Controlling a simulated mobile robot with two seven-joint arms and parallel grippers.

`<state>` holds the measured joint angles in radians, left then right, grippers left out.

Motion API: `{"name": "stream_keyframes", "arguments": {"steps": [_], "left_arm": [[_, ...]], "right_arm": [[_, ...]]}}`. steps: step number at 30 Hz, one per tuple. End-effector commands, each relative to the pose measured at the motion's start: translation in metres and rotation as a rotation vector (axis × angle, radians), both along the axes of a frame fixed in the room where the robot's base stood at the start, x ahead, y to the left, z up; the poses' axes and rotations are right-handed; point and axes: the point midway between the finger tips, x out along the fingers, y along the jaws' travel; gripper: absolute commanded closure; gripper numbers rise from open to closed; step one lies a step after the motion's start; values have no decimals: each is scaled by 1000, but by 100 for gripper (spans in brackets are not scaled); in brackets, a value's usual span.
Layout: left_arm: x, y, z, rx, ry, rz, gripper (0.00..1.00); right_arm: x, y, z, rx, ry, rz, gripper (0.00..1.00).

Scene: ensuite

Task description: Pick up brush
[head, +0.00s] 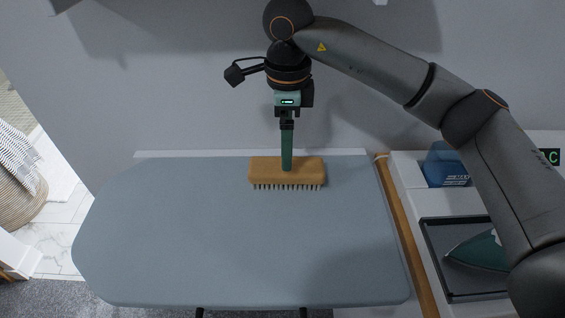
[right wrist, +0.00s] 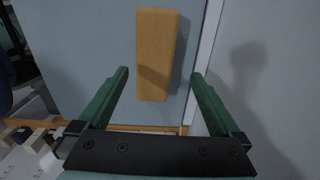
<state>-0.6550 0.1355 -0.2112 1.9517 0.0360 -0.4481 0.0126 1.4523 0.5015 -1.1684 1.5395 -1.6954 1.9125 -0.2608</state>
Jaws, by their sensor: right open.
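The brush (head: 262,170) has a tan wooden back and short bristles facing down. It rests near the far edge of the blue-grey ironing board (head: 200,235). My right gripper (head: 287,166) comes straight down over it, its green fingers at the middle of the brush in the head view. In the right wrist view the wooden back of the brush (right wrist: 156,50) lies ahead of and between the two open fingers (right wrist: 157,76), touching neither visibly. The bristles are hidden there. My left gripper is not in view.
A wall stands close behind the board. To the right, a wooden strip (head: 405,235) borders a white surface with a blue box (head: 445,165) and a green iron (head: 480,252) on a dark tray (head: 440,285). The front of the board is clear.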

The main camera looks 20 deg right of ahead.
Motion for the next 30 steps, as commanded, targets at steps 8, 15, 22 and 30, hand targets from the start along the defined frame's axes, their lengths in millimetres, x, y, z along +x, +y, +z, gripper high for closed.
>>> {"name": "stream_keyframes", "arguments": {"steps": [8, 15, 22, 30], "left_arm": [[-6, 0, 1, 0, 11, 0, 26], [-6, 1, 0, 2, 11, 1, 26], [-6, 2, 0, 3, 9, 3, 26], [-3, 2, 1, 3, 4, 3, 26]], "right_arm": [[-7, 2, -37, 1, 6, 2, 0], [-6, 3, -61, 3, 1, 1, 0], [-6, 3, -62, 3, 1, 1, 1], [-6, 3, -61, 3, 1, 1, 31]]}}
